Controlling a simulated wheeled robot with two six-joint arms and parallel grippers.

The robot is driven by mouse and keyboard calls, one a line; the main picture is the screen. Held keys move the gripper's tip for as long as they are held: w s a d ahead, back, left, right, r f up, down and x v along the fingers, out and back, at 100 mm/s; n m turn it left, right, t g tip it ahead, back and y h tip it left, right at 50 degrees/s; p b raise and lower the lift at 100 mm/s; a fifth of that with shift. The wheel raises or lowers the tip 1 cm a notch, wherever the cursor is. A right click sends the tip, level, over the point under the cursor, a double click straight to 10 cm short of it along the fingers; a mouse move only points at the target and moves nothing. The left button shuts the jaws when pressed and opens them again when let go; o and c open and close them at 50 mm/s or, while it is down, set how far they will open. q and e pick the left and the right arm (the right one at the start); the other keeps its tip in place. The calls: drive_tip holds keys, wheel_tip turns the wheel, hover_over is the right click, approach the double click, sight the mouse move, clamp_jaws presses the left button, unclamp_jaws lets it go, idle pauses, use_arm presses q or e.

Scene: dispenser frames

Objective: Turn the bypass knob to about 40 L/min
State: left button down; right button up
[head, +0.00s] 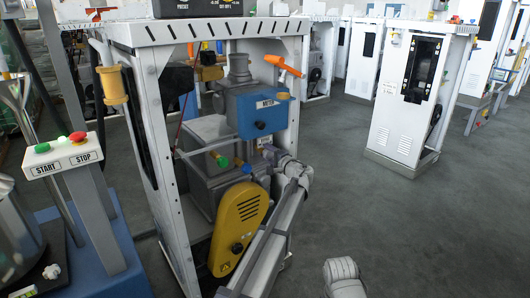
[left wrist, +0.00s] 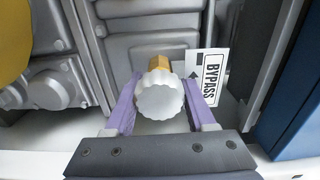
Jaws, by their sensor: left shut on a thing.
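The bypass knob (left wrist: 160,95) is a pale, scalloped round knob on a brass stem in the left wrist view. My left gripper (left wrist: 160,88) is shut on it, one purple finger on each side. A white BYPASS label (left wrist: 211,80) with a black arrow stands just right of the knob, partly behind the right finger. In the head view my left gripper (head: 270,153) reaches the machine below the blue METER box (head: 262,112), and the knob is hard to make out there. No L/min scale can be read. My right gripper is not in view.
The white dispenser frame (head: 158,150) surrounds the pump, with a yellow belt cover (head: 239,228) and an orange nozzle (head: 283,65). A START/STOP box (head: 62,155) stands at left. Another white cabinet (head: 402,120) stands back right, with open grey floor (head: 400,225) before it.

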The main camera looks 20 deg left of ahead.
sight(271, 155)
use_arm(q)
drive_tip(key=shift+m, duration=1.3)
drive_tip(key=shift+f+m, duration=0.1)
drive_tip(key=shift+m, duration=0.2)
drive_tip(key=shift+c, duration=1.1)
unclamp_jaws()
drive_tip(key=v, duration=0.8)
